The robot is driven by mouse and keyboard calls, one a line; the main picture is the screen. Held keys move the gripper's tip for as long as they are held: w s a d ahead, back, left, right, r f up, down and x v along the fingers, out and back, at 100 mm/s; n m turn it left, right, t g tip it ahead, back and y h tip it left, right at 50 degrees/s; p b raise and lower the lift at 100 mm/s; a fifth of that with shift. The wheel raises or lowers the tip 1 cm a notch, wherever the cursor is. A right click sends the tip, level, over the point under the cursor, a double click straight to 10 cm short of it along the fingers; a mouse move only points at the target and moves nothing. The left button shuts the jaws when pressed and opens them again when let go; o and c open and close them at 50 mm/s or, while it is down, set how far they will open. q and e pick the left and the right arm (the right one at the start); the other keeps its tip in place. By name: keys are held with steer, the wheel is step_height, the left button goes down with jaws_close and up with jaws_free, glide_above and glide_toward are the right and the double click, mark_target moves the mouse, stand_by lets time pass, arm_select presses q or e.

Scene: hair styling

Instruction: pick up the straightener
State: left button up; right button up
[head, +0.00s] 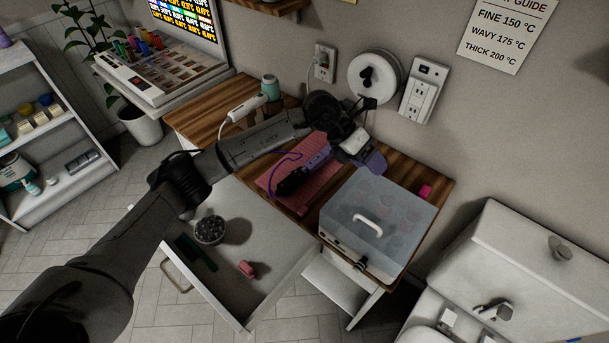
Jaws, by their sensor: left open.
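A slim purple and black hair tool (305,170), which looks like the straightener, lies on a pink ribbed mat (284,179) on the wooden counter. A purple cord loops beside its left end. My left arm reaches in from the lower left, over the open drawer. My left gripper (361,124) is open above the back of the counter, up and right of the purple tool and apart from it. Its dark wrist hides part of the counter and wall behind. My right gripper is out of view.
A clear-lidded box (376,222) stands right of the mat. A white corded tool (247,107) and a teal cup (270,87) are at the counter's left. A sink is at lower right.

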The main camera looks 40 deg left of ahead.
arm_select(q)
steer(key=a+f+n+g+y, duration=0.15)
steer(key=a+y, duration=0.25)
steer(key=a, duration=0.5)
steer(key=n+g+y, duration=0.1)
steer(key=g+y, duration=0.1)
steer(key=y, duration=0.2)
glide_above(305, 168)
step_height(305, 168, down, 8)
steer(key=shift+w+a+r, duration=0.1)
steer(key=shift+w+a, duration=0.05)
steer(key=shift+f+p, duration=0.3)
steer(key=shift+f, duration=0.25)
steer(key=shift+f+p, duration=0.3)
steer(key=shift+f, duration=0.15)
step_height(305, 168, down, 3)
steer(key=shift+w+a+f+p, duration=0.1)
steer(key=shift+f+p, duration=0.05)
steer(key=shift+p, duration=0.4)
steer(key=shift+f, duration=0.55)
